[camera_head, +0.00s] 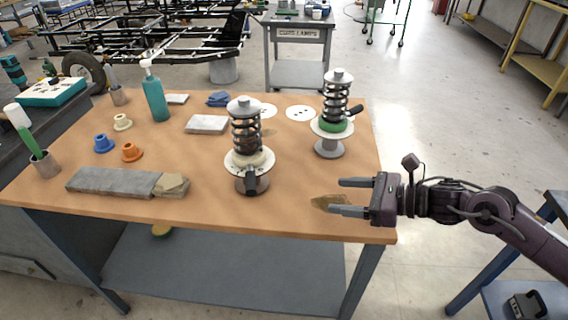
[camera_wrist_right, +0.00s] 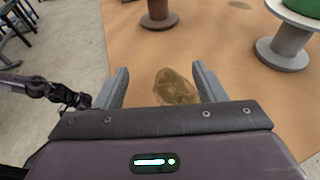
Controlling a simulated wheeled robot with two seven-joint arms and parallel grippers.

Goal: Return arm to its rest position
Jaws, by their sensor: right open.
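My right gripper (camera_head: 336,196) is open and empty, over the right front part of the wooden table (camera_head: 300,222). Its two fingers (camera_wrist_right: 160,72) show apart in the right wrist view, with a brown patch (camera_wrist_right: 175,88) on the tabletop between them. My right arm (camera_head: 480,203) reaches in from the right. A dark arm, seemingly my left one (camera_wrist_right: 45,90), shows at the left of the wrist view; its jaws are too small to read. It is absent from the head view.
Two spring units stand upright, one nearer (camera_head: 247,140) and one farther back (camera_head: 335,115), both left of my right gripper. A grey slab (camera_head: 110,181), an orange bushing (camera_head: 131,152) and a teal bottle (camera_head: 156,100) are further left. Open floor (camera_head: 430,130) lies right of the table.

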